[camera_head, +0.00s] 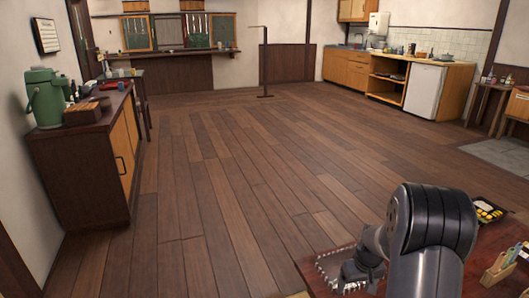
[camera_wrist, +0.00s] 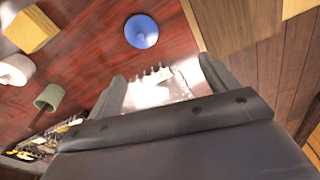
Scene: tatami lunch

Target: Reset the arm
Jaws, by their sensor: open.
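My gripper (camera_wrist: 163,82) is open in the wrist view, its two dark fingers spread apart with nothing held between them. Beyond the fingers, a pale, glossy thing with a jagged edge (camera_wrist: 158,88) lies on the red-brown table (camera_wrist: 100,50); the fingers partly hide it. In the head view my arm reaches over the table (camera_head: 420,285) at the lower right, bent downward. A flat piece with a toothed edge (camera_head: 327,268) lies beside my wrist there. The fingertips are hard to make out in the head view.
The wrist view shows a blue round dish (camera_wrist: 141,30), a wooden block (camera_wrist: 30,29), a white cup (camera_wrist: 17,69) and a grey-green cup (camera_wrist: 48,97). The head view shows a dark food tray (camera_head: 490,211) and a wooden caddy (camera_head: 500,270) right of my arm. The wooden floor (camera_head: 220,190) is open.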

